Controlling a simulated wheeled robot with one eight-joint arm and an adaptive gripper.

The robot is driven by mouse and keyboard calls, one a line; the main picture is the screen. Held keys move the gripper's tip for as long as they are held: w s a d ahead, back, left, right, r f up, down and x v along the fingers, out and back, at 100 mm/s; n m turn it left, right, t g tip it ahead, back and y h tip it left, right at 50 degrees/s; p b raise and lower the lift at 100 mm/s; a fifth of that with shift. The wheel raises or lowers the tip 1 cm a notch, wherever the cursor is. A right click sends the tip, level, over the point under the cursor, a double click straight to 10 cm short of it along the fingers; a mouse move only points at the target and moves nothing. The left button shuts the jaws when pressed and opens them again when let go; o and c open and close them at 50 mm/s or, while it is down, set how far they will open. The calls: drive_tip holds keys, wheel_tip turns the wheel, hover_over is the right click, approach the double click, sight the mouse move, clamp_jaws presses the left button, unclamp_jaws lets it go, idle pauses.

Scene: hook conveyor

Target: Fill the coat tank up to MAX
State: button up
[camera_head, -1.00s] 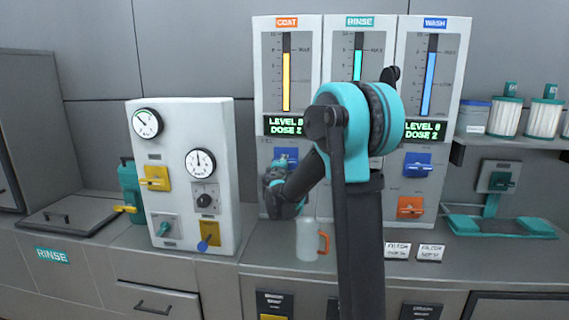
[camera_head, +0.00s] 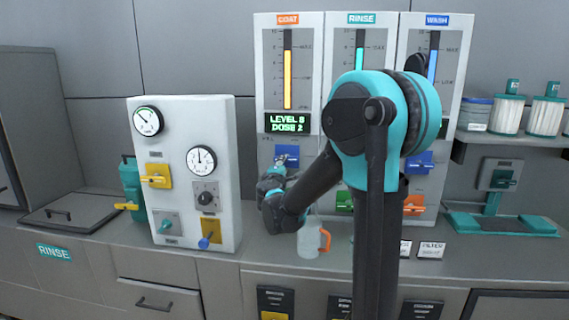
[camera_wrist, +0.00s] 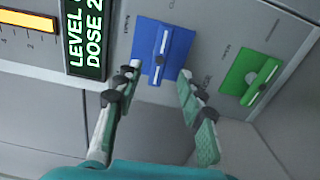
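The coat panel (camera_head: 264,97) stands at the centre back. Its upright gauge bar (camera_head: 288,80) is orange, its top close to the MAX mark. The green display (camera_head: 288,123) reads LEVEL 8, DOSE 2. Below it is a blue valve handle (camera_head: 287,151), also seen in the wrist view (camera_wrist: 163,52). My gripper (camera_head: 270,182) is in front of the panel, just below and left of the blue handle in the head view. In the wrist view my gripper (camera_wrist: 158,72) is open and empty, its fingertips apart, with the blue handle just beyond the gap. A green valve (camera_wrist: 249,76) is beside it.
Rinse (camera_head: 361,20) and wash (camera_head: 435,20) panels stand to the right, partly behind my arm. A clear jug with an orange handle (camera_head: 309,241) stands on the counter below my gripper. A white gauge box (camera_head: 182,130) stands left. Filters (camera_head: 506,117) sit on the right shelf.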

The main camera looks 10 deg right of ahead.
drive_tip(key=shift+v, duration=2.05)
drive_tip(key=o, duration=0.5)
drive_tip(key=shift+m, duration=0.3)
drive_tip(key=shift+o, duration=0.9)
drive_tip(key=shift+s+a+m, duration=0.15)
drive_tip(key=shift+s+m, duration=0.1)
drive_tip(key=shift+m, duration=0.25)
drive_tip(key=o, duration=0.7)
drive_tip(key=m, duration=0.2)
drive_tip(key=s+m, duration=0.1)
drive_tip(key=m, duration=0.3)
drive_tip(key=shift+s+a+r, duration=0.15)
drive_tip(key=shift+s+a, duration=0.1)
drive_tip(key=shift+s, duration=0.1)
drive_tip(key=w+d+m, duration=0.1)
drive_tip(key=w+m, duration=0.2)
drive_tip(key=w, duration=0.1)
drive_tip(key=w+d+m, duration=0.1)
drive_tip(key=w+m, duration=0.3)
drive_tip(key=w, duration=0.1)
drive_tip(key=w+d+m, duration=0.2)
drive_tip(key=w+m, duration=0.1)
drive_tip(key=w, duration=0.2)
drive_tip(key=shift+d+r, duration=0.1)
drive_tip(key=shift+r, duration=0.05)
